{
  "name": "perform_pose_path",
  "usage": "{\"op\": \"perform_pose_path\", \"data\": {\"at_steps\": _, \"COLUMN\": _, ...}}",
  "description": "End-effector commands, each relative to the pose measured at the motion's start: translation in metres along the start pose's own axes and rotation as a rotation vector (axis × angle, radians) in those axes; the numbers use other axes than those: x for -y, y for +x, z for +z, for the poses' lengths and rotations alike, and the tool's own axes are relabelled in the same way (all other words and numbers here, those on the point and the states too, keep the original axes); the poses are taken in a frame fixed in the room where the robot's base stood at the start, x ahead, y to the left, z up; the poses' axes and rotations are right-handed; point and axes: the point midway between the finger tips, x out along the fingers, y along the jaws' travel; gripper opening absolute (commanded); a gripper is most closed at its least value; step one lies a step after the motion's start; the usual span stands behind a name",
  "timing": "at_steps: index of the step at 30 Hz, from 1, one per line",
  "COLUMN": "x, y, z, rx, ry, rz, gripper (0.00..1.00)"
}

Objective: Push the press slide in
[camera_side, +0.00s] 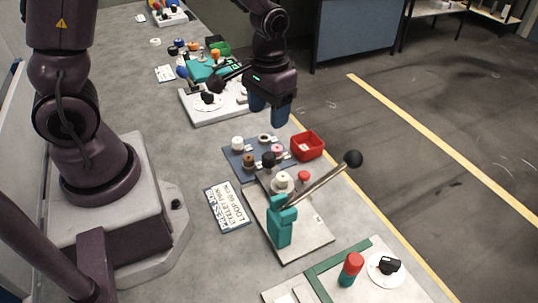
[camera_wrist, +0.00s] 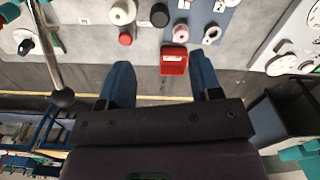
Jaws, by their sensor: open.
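The press stands at the near right of the bench in the side view. It has a teal column (camera_side: 281,228), a grey base plate (camera_side: 312,238) and a lever with a black ball (camera_side: 353,158). A white round piece (camera_side: 283,182) and a black knob (camera_side: 268,160) line up at its far end, probably parts of the slide; how far out it stands I cannot tell. In the wrist view the black knob (camera_wrist: 159,14) and white piece (camera_wrist: 122,12) show at the top. My gripper (camera_side: 270,113) is open and empty, above the bench beyond the press, touching nothing.
A red bin (camera_side: 307,147) stands beside a blue mat (camera_side: 236,163) with several small parts. A red button (camera_side: 303,176) is on the press plate. The lever reaches out toward the bench edge. A white board (camera_side: 210,118) lies beyond the mat.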

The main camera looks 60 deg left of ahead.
Motion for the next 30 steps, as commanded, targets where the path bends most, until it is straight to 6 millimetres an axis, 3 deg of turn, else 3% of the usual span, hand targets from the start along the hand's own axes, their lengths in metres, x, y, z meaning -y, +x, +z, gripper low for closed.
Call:
{"op": "perform_pose_path", "data": {"at_steps": 5, "x": 0.0, "y": 0.014, "z": -0.002, "rx": -0.011, "ry": -0.02, "rz": 0.002, "gripper": 0.58}}
{"op": "perform_pose_path", "data": {"at_steps": 19, "x": -0.001, "y": 0.105, "z": -0.002, "rx": -0.01, "ry": -0.018, "rz": 0.003, "gripper": 0.58}}
{"op": "perform_pose_path", "data": {"at_steps": 24, "x": -0.001, "y": 0.121, "z": -0.003, "rx": -0.013, "ry": -0.018, "rz": 0.003, "gripper": 0.58}}
{"op": "perform_pose_path", "data": {"at_steps": 30, "x": -0.001, "y": 0.127, "z": -0.003, "rx": -0.015, "ry": -0.018, "rz": 0.003, "gripper": 0.58}}
